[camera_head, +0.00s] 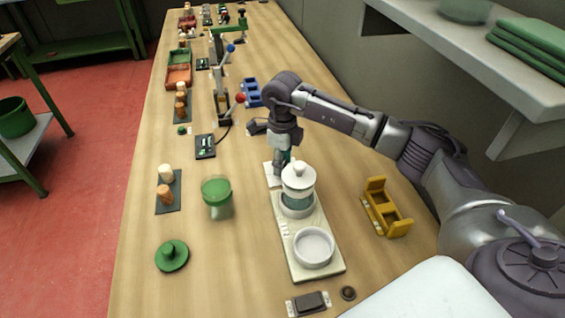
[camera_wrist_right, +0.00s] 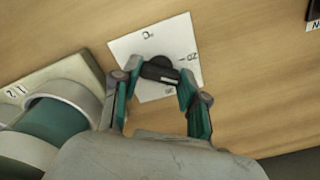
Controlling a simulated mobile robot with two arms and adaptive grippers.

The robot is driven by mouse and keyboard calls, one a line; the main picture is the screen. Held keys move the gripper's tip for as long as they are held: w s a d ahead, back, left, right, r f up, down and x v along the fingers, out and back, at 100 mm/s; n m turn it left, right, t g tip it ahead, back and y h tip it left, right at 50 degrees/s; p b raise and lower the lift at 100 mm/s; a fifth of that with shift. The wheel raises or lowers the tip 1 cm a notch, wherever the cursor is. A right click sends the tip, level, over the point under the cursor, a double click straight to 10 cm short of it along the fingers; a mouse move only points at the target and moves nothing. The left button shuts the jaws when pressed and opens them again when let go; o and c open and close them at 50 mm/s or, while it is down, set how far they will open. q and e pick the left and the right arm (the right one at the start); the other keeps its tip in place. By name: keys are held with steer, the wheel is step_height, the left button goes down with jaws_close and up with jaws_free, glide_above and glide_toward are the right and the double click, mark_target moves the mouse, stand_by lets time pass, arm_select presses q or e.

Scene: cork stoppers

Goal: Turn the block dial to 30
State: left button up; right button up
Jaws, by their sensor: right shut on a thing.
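The dial is a dark knob (camera_wrist_right: 160,70) on a white square plate (camera_wrist_right: 183,33) with small printed marks around it. Only some marks can be read, and I cannot tell the exact setting. My right gripper (camera_wrist_right: 157,80) is shut on the knob, its two green-padded fingers at either end. In the head view the right gripper (camera_head: 283,160) reaches down behind a white lidded jar, and the white plate (camera_head: 268,175) shows just left of it. The knob is hidden there. My left gripper is not in view.
A pale board (camera_head: 290,240) with the lidded jar (camera_head: 298,183) and a white ring dish (camera_head: 313,247) stands close in front of the plate. A yellow holder (camera_head: 385,207) is to the right, a green cup (camera_head: 217,197) to the left.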

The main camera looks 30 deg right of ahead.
steer(key=m, duration=0.5)
steer(key=shift+m, duration=0.3)
steer(key=m, duration=0.5)
steer(key=shift+r, duration=0.1)
steer(key=shift+w, duration=0.1)
steer(key=o, duration=1.1)
steer(key=shift+o, duration=0.2)
step_height(320, 180, up, 12)
